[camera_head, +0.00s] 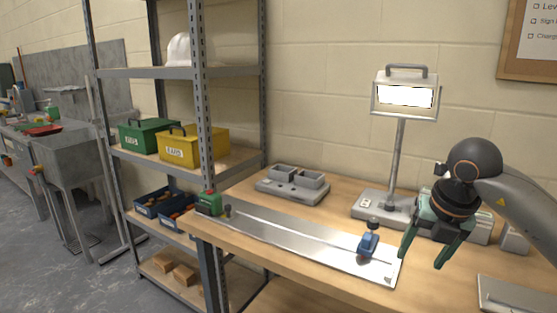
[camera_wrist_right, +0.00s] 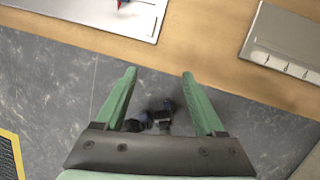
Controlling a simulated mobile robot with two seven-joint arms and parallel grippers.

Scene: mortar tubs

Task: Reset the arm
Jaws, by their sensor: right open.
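My right arm (camera_head: 525,200) comes in from the right in the head view. Its gripper (camera_head: 423,257) points down by the front right of the workbench, just right of the metal plate's end. In the right wrist view the two green fingers (camera_wrist_right: 159,74) are spread apart with nothing held between them. The bench edge and grey floor show beyond the fingertips. Small dark objects (camera_wrist_right: 155,120) show low between the fingers, and I cannot tell what they are. My left gripper is in neither view.
The workbench (camera_head: 300,270) carries a long metal plate (camera_head: 300,238) with a blue clamp (camera_head: 368,243), a grey double-tub unit (camera_head: 293,185) and a lamp (camera_head: 400,140). Another metal plate (camera_head: 515,295) lies at the front right. A shelf rack (camera_head: 200,100) stands left.

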